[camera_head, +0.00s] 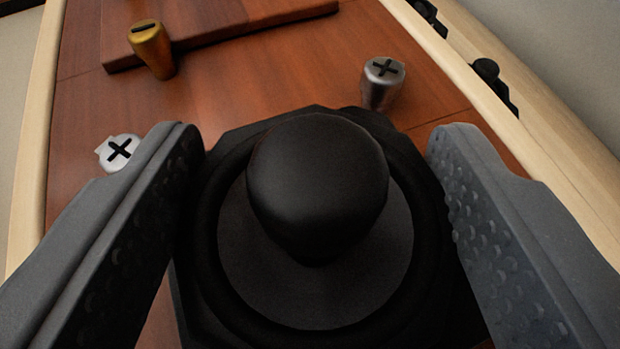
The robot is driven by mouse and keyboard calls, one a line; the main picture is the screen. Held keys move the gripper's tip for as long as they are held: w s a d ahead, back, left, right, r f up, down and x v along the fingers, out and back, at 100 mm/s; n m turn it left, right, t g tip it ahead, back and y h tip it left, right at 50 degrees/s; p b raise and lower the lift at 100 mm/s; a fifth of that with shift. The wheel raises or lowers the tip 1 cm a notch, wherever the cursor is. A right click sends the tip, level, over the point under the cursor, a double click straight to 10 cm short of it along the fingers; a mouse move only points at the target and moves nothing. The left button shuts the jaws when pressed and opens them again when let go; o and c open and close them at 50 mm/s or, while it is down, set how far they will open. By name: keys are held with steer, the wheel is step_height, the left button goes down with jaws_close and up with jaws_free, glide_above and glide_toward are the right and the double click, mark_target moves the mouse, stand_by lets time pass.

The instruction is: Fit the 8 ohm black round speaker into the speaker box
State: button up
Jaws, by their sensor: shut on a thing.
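A black round speaker (315,285) with an angular outer frame and a large dark dome in its middle fills the lower centre of the camera_head view. My gripper (318,145) has one grey studded finger on each side of it and is shut on its frame. The speaker is over a reddish-brown wooden surface; I cannot tell whether it touches it. No 8 ohm marking shows. I cannot tell for sure which wooden part is the speaker box. The speaker hides the surface under it.
A gold post marked minus (152,48) stands at the upper left. A silver post marked plus (382,80) stands at the upper right, close beyond the speaker. Another plus-marked silver piece (119,152) is beside the left finger. A raised wooden board (225,30) lies at the top. Pale wooden edges (440,60) border the surface.

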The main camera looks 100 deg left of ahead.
steer(key=shift+f+b, duration=0.45)
steer(key=shift+b, duration=0.1)
stand_by(0.4)
steer(key=o, duration=1.3)
steer(key=p+v, duration=0.2)
steer(key=v, duration=1.2)
steer(key=s+d+r+m+t+h+p, duration=0.1)
steer(key=d+r+m+t+h, duration=0.3)
steer(key=r, duration=0.8)
steer(key=s+d+r+m+t+h+p, duration=0.1)
steer(key=s+d+r+m+t+h, duration=0.2)
steer(key=d+r+m+t, duration=0.4)
steer(key=s+d+r+m+t+h+p, duration=0.2)
steer(key=d+r+m+t+h, duration=0.4)
steer(key=r, duration=1.2)
steer(key=m, duration=0.2)
steer(key=shift+s+d+m, duration=0.3)
steer(key=shift+d+m, duration=0.1)
